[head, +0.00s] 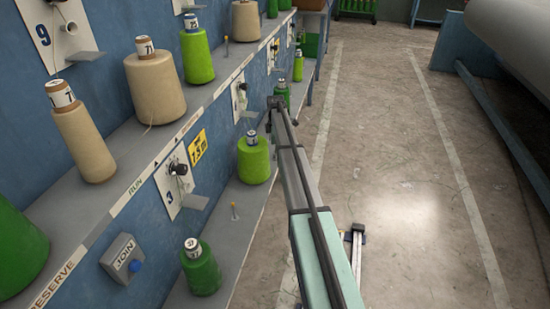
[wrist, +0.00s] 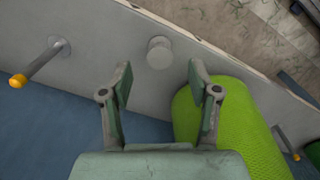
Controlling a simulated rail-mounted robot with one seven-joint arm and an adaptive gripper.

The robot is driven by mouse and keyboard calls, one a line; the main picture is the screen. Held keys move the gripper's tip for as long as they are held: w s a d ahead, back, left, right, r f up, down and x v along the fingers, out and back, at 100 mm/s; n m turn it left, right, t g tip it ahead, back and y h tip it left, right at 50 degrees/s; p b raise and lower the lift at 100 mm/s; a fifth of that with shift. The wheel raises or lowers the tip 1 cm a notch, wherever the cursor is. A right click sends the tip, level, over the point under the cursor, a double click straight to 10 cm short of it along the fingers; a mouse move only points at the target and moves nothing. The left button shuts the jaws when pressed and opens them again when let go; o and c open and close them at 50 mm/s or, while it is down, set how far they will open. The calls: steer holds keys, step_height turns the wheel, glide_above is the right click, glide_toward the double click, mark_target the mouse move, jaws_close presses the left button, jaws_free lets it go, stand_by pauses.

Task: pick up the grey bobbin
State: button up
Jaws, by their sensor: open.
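The grey bobbin (wrist: 160,52) shows in the wrist view as a small pale grey spool with a round flange, on the grey shelf (wrist: 100,42). My gripper (wrist: 158,66) is open, with one finger to the left of the bobbin and one to the right in the picture. The bobbin lies just beyond the fingertips, and nothing is held. I cannot tell the exact gap between them. In the head view I cannot make out the bobbin or the gripper's fingers; my arm reaches along the lower shelf there.
A bright green yarn cone (wrist: 228,125) stands close by the right finger. Orange-tipped pegs (wrist: 40,65) stick up from the shelf. In the head view, a lower-shelf green cone (head: 254,163) stands left of my arm. The floor (head: 400,180) to the right is open.

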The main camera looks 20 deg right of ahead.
mark_target(275, 156)
steer(key=shift+f+b, duration=0.6)
steer(key=shift+f, duration=2.1)
steer(key=c, duration=1)
